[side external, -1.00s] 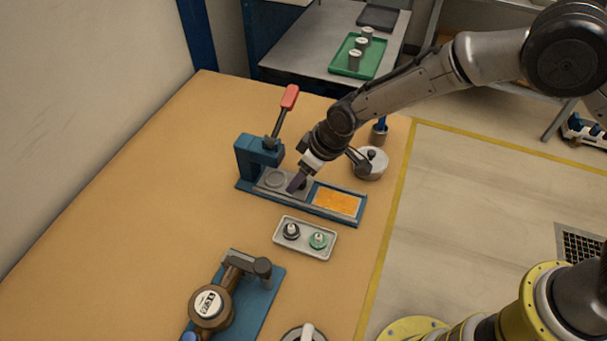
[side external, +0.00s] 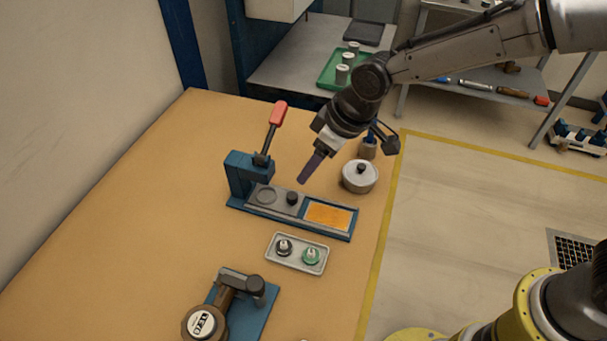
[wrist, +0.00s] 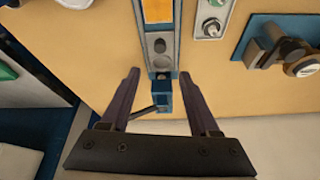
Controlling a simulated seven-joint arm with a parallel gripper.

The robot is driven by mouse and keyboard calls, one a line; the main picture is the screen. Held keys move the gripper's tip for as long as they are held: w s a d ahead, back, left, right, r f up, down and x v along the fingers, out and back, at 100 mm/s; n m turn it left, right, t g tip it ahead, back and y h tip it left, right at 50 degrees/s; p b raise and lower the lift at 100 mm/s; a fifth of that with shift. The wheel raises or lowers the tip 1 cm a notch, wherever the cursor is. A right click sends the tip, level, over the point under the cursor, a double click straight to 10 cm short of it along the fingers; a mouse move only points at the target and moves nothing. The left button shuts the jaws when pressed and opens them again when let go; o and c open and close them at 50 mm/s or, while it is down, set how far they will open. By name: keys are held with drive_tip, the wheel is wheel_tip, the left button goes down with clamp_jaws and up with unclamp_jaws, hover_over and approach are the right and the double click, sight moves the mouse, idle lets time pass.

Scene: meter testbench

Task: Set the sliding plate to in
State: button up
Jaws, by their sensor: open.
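The grey sliding plate (side external: 278,203) lies in the blue press base (side external: 347,236), at the end towards the press column. Its round recess (side external: 266,196) is beside the press head and its dark knob (side external: 292,198) is towards the orange panel. The plate also shows in the wrist view (wrist: 160,30), lined up between my fingers. My gripper (side external: 306,178) is above the base, tilted, open and empty. It appears clear of the knob. Both fingers show apart in the wrist view (wrist: 160,75).
The press column (side external: 240,180) carries a red-handled lever (side external: 278,115). The orange panel (side external: 328,215) fills the base's right end. A tray (side external: 297,264) with two small parts, a lidded pot (side external: 360,176) and a meter fixture (side external: 245,296) stand nearby. The table's left side is clear.

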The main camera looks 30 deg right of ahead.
drive_tip(key=shift+v, duration=1.05)
drive_tip(key=s+d+r+m+t, duration=0.3)
drive_tip(key=d+r+t, duration=0.1)
drive_tip(key=d+r, duration=1.1)
drive_tip(key=s+d+r+m+h, duration=0.2)
drive_tip(key=s+d+m, duration=0.1)
drive_tip(key=s+d, duration=0.75)
drive_tip(key=s+f+g, duration=0.1)
drive_tip(key=s+f, duration=0.2)
drive_tip(key=s, duration=0.3)
drive_tip(key=s+d+f+m+h, duration=0.1)
drive_tip(key=s+f, duration=0.3)
drive_tip(key=s, duration=0.2)
drive_tip(key=shift+g, duration=0.4)
